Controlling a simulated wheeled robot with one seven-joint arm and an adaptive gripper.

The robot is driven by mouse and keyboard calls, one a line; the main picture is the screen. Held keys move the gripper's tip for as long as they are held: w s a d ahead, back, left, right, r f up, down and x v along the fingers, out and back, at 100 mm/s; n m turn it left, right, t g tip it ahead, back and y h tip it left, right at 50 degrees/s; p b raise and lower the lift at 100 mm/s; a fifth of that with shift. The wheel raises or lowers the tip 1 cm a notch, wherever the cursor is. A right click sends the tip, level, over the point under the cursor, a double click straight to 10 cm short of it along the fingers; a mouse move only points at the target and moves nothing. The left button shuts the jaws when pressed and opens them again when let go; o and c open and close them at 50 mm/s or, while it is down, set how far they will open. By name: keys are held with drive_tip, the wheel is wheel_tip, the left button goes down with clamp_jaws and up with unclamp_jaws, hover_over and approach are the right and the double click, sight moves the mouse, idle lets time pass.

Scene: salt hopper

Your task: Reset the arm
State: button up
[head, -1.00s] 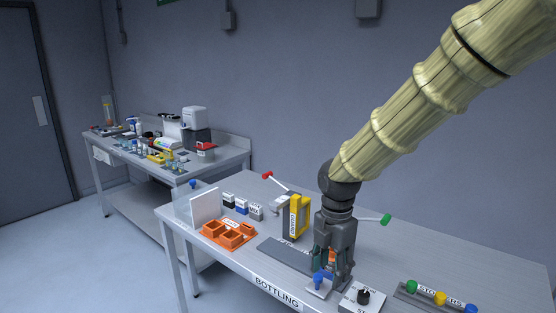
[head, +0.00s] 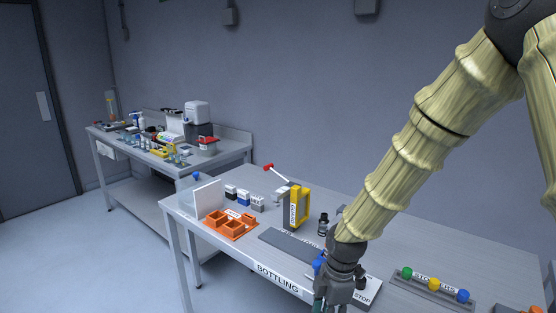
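My gripper (head: 332,300) hangs at the front edge of the bottling table (head: 400,249), pointing down, its fingertips near the lower edge of the head view. My yellowish ribbed arm (head: 415,150) reaches down to it from the upper right. The fingers are small and partly cut off, so whether they are open or shut does not show. No held thing can be made out.
Behind my gripper stand a small dark bottle (head: 323,224) and a yellow frame (head: 300,206). Orange trays (head: 232,226) lie left, a rack with coloured knobs (head: 434,284) right. A blue knob (head: 318,263) and a stop box (head: 366,292) are close beside the gripper.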

drive_tip(key=s+d+f+m, duration=0.2)
drive_tip(key=s+f+m, duration=0.35)
drive_tip(key=f, duration=0.45)
drive_tip(key=s+d+f+m, duration=0.1)
drive_tip(key=s+f+m, duration=0.5)
drive_tip(key=f, duration=0.4)
drive_tip(key=s+d+f+m, duration=0.4)
drive_tip(key=s+f, duration=0.1)
drive_tip(key=s, duration=0.4)
drive_tip(key=s+d+f+m+h, duration=0.1)
drive_tip(key=s+d+f+m, duration=0.2)
drive_tip(key=s, duration=0.6)
drive_tip(key=shift+d+f+m, duration=0.35)
drive_tip(key=shift+f+m, duration=0.8)
drive_tip(key=shift+f, duration=0.2)
drive_tip(key=shift+c, duration=0.4)
